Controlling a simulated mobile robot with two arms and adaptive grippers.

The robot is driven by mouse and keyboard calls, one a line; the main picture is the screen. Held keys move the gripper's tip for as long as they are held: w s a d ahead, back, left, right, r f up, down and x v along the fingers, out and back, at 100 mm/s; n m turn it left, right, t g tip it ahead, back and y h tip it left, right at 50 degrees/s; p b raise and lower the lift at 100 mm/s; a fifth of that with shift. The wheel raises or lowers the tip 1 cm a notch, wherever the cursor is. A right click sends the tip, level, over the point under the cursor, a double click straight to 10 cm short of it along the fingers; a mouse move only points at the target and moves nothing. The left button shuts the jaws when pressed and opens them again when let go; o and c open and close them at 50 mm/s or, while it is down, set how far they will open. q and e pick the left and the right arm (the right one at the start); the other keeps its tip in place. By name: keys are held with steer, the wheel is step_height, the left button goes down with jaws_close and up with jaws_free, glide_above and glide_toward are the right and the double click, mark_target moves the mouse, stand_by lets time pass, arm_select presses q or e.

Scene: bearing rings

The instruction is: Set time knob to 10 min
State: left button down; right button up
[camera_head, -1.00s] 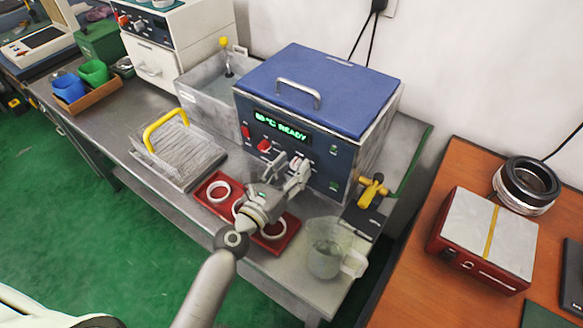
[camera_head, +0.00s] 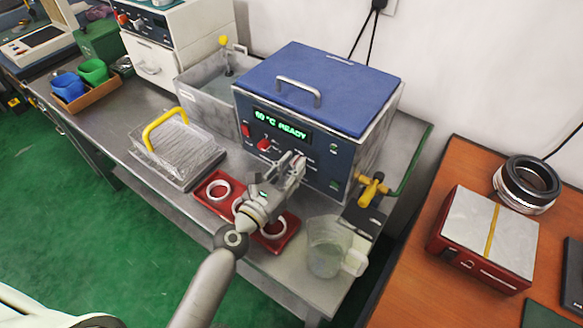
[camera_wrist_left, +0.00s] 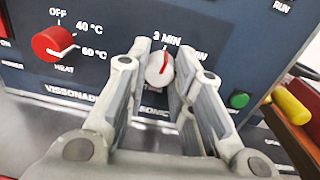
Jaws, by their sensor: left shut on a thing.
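The blue ultrasonic bath (camera_head: 300,120) has a front panel with a lit display reading 60 °C READY. The time knob (camera_wrist_left: 160,70) is a round pale knob with a red pointer line, seen between my fingers in the left wrist view. The line points nearly straight up, towards the "3 MIN" label (camera_wrist_left: 167,40). Another label to its right, ending in "IN", is partly covered by a finger. My left gripper (camera_wrist_left: 162,60) is shut on this knob; it also shows in the head view (camera_head: 291,158), where its fingers cover the knob.
The red heat knob (camera_wrist_left: 52,43) sits left of the fingers and points towards 60 °C. A green button (camera_wrist_left: 238,99) is to their right. A red tray (camera_head: 208,196) with white rings lies below the arm. A glass beaker (camera_head: 325,247) and a yellow-handled valve (camera_head: 371,187) are nearby.

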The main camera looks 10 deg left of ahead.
arm_select(q)
steer(key=m, duration=0.4)
steer(key=shift+m+b, duration=0.3)
steer(key=shift+b, duration=0.05)
steer(key=m, duration=0.4)
steer(key=shift+m, duration=0.3)
steer(key=m, duration=0.4)
steer(key=shift+m+h, duration=0.3)
steer(key=shift+m, duration=0.1)
steer(key=shift+m+p, duration=0.3)
steer(key=shift+m, duration=2)
steer(key=shift+f, duration=0.1)
steer(key=c, duration=1.2)
jaws_free()
steer(key=v, duration=1.2)
steer(key=shift+a, duration=0.1)
